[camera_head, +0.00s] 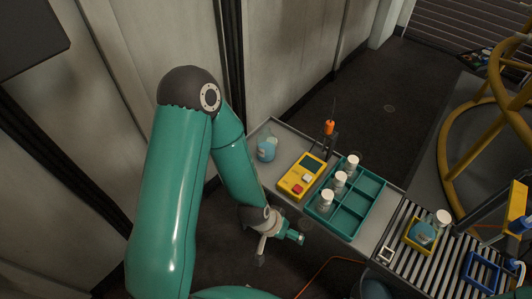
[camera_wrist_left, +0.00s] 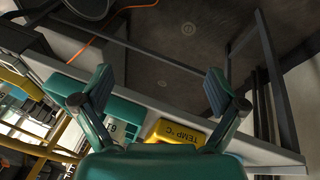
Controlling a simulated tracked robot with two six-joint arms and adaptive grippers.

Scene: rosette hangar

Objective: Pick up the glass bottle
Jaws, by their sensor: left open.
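A glass bottle (camera_head: 266,148) with blue liquid stands upright at the far left end of the grey bench in the head view. Another vessel with blue liquid (camera_head: 422,233) sits in a yellow tray on the roller conveyor at the right. My left gripper (camera_head: 281,249) is below the bench's near edge in the head view, apart from both. In the left wrist view its two fingers (camera_wrist_left: 159,90) are spread, with nothing between them. Neither bottle can be made out in the wrist view. My right gripper is not in view.
A yellow device (camera_head: 302,177) with a red button lies beside the bottle. A teal compartment tray (camera_head: 344,222) holds several white-capped jars (camera_head: 340,180). An orange-handled tool (camera_head: 329,128) stands at the bench's back edge. A blue frame (camera_head: 482,271) lies on the conveyor (camera_head: 398,255).

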